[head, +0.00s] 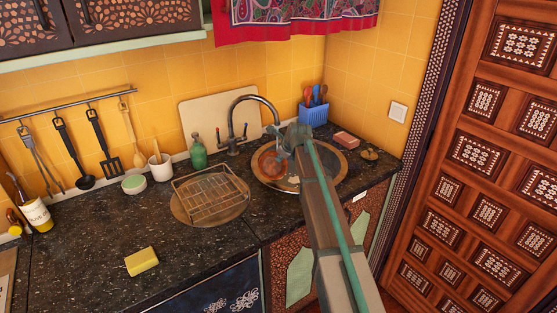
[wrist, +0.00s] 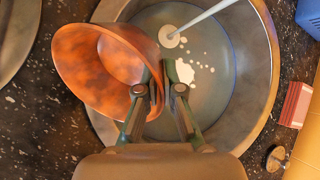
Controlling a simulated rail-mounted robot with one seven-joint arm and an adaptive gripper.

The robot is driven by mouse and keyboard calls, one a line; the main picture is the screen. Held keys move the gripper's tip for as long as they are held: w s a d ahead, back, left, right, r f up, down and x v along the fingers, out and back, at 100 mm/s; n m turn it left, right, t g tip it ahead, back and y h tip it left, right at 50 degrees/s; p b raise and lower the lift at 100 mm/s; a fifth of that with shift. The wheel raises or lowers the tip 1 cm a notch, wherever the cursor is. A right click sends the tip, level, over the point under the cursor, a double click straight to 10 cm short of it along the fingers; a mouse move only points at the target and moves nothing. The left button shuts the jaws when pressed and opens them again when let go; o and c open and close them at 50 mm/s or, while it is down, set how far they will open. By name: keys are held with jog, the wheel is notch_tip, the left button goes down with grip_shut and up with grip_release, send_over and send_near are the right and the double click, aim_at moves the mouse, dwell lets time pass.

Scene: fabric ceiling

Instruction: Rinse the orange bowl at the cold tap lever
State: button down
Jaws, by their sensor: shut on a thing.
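The orange bowl (head: 269,162) is inside the round sink (head: 334,182) in the head view. In the wrist view the bowl (wrist: 88,72) is tilted, and my gripper (wrist: 165,72) is shut on its right edge. My gripper (head: 290,140) partly hides the basin in the head view. The curved tap (head: 252,98) stands behind the sink, with small levers (head: 232,146) at its base; I cannot tell the cold one clearly. In the wrist view a pale stream (wrist: 205,20), apparently water, reaches the basin bottom beside the bowl, with white spots around it.
A wire rack (head: 210,192) stands left of the sink, with a green bottle (head: 198,152) behind it. A blue utensil holder (head: 314,115) and a pink block (head: 346,139) are at the back right. A yellow sponge (head: 142,261) lies on the open front counter.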

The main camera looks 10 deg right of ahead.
jog(key=w+f+b, duration=0.2)
jog(key=w, duration=1.1)
jog(key=shift+f, duration=0.3)
jog(key=shift+d, duration=0.1)
jog(key=shift+d, duration=0.15)
dwell(0.5)
jog(key=shift+d, duration=0.45)
jog(key=s+p, duration=0.1)
jog(key=s, duration=0.7)
dwell(0.6)
jog(key=shift+a, duration=0.1)
